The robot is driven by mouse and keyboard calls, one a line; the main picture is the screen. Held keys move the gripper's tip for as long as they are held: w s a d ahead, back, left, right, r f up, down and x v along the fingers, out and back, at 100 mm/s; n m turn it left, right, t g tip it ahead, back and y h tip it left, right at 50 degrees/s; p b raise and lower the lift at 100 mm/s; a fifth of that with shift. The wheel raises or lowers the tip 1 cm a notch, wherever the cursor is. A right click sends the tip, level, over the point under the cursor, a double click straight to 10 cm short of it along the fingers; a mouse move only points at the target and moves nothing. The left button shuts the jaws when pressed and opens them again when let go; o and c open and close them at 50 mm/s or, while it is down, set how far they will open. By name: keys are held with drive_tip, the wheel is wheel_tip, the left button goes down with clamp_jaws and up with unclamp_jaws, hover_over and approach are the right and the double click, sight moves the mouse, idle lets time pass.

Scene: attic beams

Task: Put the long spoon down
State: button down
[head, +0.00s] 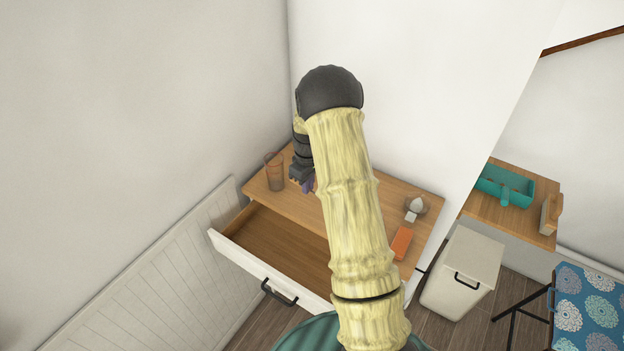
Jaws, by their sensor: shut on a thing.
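My gripper (301,177) is over the back left part of the wooden desk top (272,195), just right of a clear brownish glass (275,172). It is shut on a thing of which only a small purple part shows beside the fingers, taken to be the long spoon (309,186). Most of it is hidden behind my gripper and arm. I cannot tell whether it touches the desk top.
The desk's drawer (245,250) is pulled open and looks empty where visible. An orange block (401,243) and a small whitish item in a holder (416,206) are on the desk's right. A white bin (463,272) and a side table with a teal tray (500,187) stand further right.

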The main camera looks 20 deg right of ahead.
drive_tip(key=s+a+f+m+p, duration=0.5)
drive_tip(key=s+a, duration=0.5)
drive_tip(key=a, duration=0.1)
drive_tip(key=shift+a+m, duration=0.2)
drive_tip(key=shift+m, duration=0.1)
drive_tip(key=shift+w+d, duration=0.1)
drive_tip(key=shift+w, duration=0.05)
